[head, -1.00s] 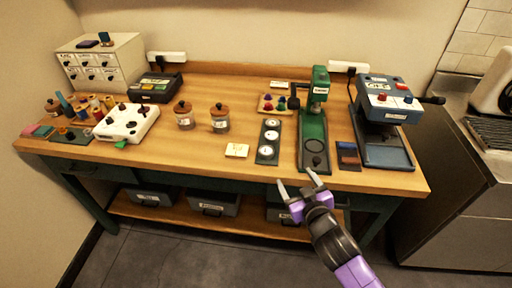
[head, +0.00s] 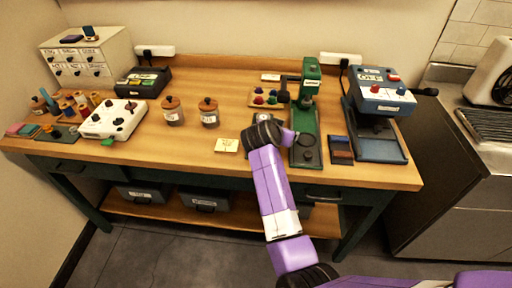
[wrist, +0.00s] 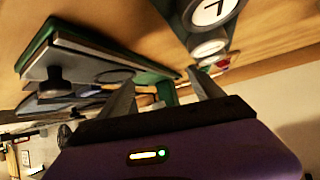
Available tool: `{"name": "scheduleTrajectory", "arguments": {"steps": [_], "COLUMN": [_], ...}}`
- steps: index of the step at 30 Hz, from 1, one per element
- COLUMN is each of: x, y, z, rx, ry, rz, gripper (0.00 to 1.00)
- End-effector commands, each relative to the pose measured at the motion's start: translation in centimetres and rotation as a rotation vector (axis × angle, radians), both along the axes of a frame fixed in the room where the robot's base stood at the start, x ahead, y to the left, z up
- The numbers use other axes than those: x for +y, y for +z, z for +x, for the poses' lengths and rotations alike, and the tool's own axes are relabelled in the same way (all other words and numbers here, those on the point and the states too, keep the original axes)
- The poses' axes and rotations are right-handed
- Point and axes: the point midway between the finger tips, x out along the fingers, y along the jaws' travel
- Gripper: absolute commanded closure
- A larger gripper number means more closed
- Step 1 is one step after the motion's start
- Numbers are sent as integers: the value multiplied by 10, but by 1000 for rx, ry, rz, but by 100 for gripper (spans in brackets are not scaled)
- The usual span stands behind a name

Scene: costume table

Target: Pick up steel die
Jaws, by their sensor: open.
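The green press (head: 306,115) stands right of the middle of the table. A small dark knob-like piece (head: 307,154) sits near the front of its base; I take it for the steel die, but cannot be sure. In the wrist view, a similar dark piece (wrist: 58,82) stands on a grey plate at the left, outside my fingers. My gripper (wrist: 162,78) is open, and no object is visibly held between its fingers. In the head view, it is mostly hidden by my own wrist, left of the press base.
The dial strip, largely hidden by my wrist in the head view, shows at the wrist view's top right (wrist: 210,48). A yellow note pad (head: 227,145) lies left of my wrist. A small dark tray (head: 341,150) and a blue machine (head: 383,100) stand right of the press.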

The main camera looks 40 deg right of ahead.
Motion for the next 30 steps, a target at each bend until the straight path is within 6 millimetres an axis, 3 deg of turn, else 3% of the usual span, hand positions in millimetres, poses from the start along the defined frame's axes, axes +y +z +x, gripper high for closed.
{"name": "scheduleTrajectory", "arguments": {"steps": [7,15,19,23,30], "x": [28,93,114,122,112], "y": [8,32,42,43,23], "z": [21,39,43,43,41], "rx": [4,55,76,89,89], "ry": [-234,-462,-515,-536,-537], "rz": [223,480,543,567,567], "gripper": [24,24,24,24,24]}}
